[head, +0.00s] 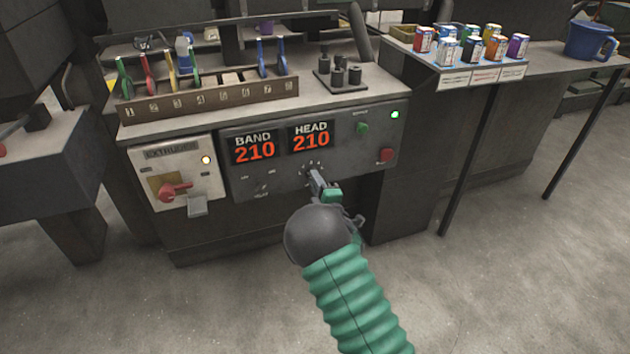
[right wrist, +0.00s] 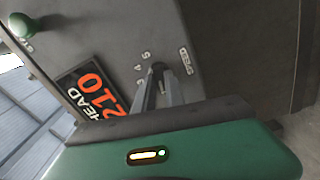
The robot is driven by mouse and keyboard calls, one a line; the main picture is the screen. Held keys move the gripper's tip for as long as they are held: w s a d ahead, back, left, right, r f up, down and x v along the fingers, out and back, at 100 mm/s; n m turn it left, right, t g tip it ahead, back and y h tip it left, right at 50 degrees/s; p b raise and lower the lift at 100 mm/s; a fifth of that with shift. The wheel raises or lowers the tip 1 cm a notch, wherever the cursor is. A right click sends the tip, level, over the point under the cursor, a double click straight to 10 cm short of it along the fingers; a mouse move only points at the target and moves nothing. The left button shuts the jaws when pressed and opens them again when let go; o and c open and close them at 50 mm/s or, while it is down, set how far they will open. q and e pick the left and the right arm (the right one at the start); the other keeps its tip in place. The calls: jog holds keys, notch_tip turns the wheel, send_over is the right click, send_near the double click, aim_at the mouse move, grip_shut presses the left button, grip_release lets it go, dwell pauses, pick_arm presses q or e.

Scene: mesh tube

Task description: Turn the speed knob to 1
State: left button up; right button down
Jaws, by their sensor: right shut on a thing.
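The speed knob is on the control panel (head: 345,172) below the HEAD display, with a ring of numbers around it. In the right wrist view the SPEED label (right wrist: 187,62) and the numbers 4 and 5 (right wrist: 142,68) show beside it. My right gripper (head: 314,180) reaches the panel there, its fingers (right wrist: 159,80) shut on the knob. The fingers hide most of the knob, so I cannot tell which number it points to. My left gripper is not in view.
The BAND display (head: 254,150) and HEAD display (head: 311,138) both read 210. A red button (head: 386,155), a green button (head: 362,128) and the EXTRUDER box with a red switch (head: 176,190) are nearby. A rack of coloured tools (head: 210,100) stands above.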

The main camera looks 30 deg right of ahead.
jog(key=shift+a+f+n, duration=0.15)
jog(key=shift+f+n, duration=0.15)
jog(key=shift+f, duration=0.05)
jog(key=c, duration=1.4)
grip_release()
jog(key=shift+c, duration=0.2)
jog(key=shift+o, duration=0.2)
jog(key=shift+r, duration=0.15)
jog(key=shift+s+r, duration=0.1)
jog(key=p+v, duration=0.5)
jog(key=v, duration=1.1)
jog(key=shift+s, duration=0.35)
